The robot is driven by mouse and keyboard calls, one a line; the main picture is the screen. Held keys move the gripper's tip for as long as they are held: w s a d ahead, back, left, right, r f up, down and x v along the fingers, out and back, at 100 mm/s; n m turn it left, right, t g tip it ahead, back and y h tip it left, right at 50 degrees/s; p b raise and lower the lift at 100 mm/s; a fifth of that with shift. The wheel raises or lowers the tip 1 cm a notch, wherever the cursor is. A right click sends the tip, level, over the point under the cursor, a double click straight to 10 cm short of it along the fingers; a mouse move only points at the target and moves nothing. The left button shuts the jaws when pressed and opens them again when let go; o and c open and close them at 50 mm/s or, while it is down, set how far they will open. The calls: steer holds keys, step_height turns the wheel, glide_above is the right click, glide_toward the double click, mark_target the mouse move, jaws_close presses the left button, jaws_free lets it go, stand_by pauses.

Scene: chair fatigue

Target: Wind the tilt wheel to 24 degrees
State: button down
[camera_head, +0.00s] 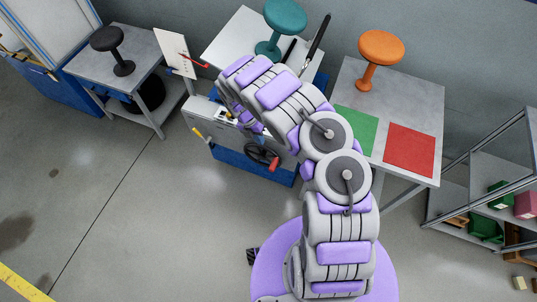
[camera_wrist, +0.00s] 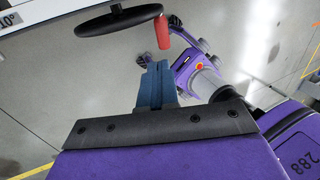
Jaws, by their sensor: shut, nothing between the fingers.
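The tilt wheel (camera_head: 259,151) is a black wheel with a red handle (camera_head: 274,164), on the front of the grey machine (camera_head: 205,117) below the teal stool. In the wrist view the black wheel (camera_wrist: 100,22) is at the top, with its red handle (camera_wrist: 162,33) hanging from the right side of the rim. My gripper (camera_wrist: 157,70) is shut and empty; its blue fingertips are just below the red handle in the picture, and I cannot tell whether they touch. My arm hides the gripper in the head view.
A teal stool (camera_head: 285,22) stands on the machine's white top (camera_head: 232,40). A board with a red pointer (camera_head: 180,54) stands to its left. A black stool (camera_head: 109,45) is on the left table; an orange stool (camera_head: 380,51) is on the right table (camera_head: 425,105). The left floor is clear.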

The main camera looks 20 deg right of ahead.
steer(key=b, duration=0.3)
glide_toward(276, 162)
steer(key=f, duration=0.5)
steer(key=shift+s+d+f, duration=0.1)
steer(key=shift+s+f, duration=0.2)
steer(key=shift+s+d+f, duration=0.1)
steer(key=shift+d+f, duration=0.4)
steer(key=shift+d, duration=0.1)
steer(key=shift+a, duration=0.25)
steer(key=shift+s+d+f+p, duration=0.2)
steer(key=shift+s+d+p, duration=0.05)
steer(key=shift+s+p, duration=0.1)
steer(key=shift+d+f, duration=0.15)
steer(key=shift+d, duration=0.2)
